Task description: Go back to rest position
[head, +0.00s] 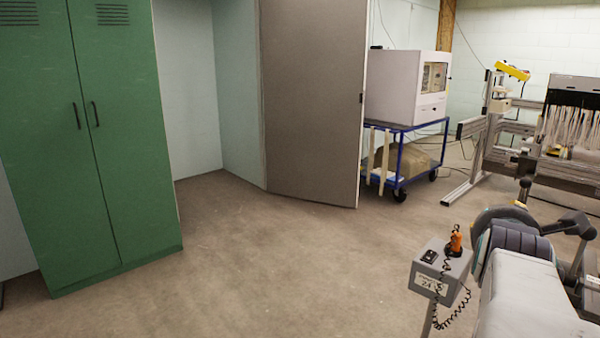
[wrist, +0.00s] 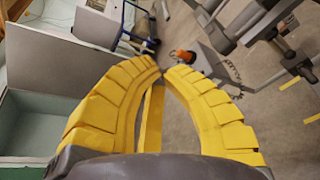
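In the wrist view, my gripper (wrist: 163,72) has two yellow ribbed fingers that lean in toward each other. Their tips come together or nearly so, with nothing seen held between them. Bare floor and a wedge of space show between the fingers lower down. In the head view I cannot make out my gripper.
A grey control box (head: 440,272) with an orange piece and coiled cable stands at lower right. Green lockers (head: 85,140) stand at left. A grey door panel (head: 313,100) and a blue trolley (head: 405,150) are behind. A loom frame (head: 490,130) stands at right. The middle floor is clear.

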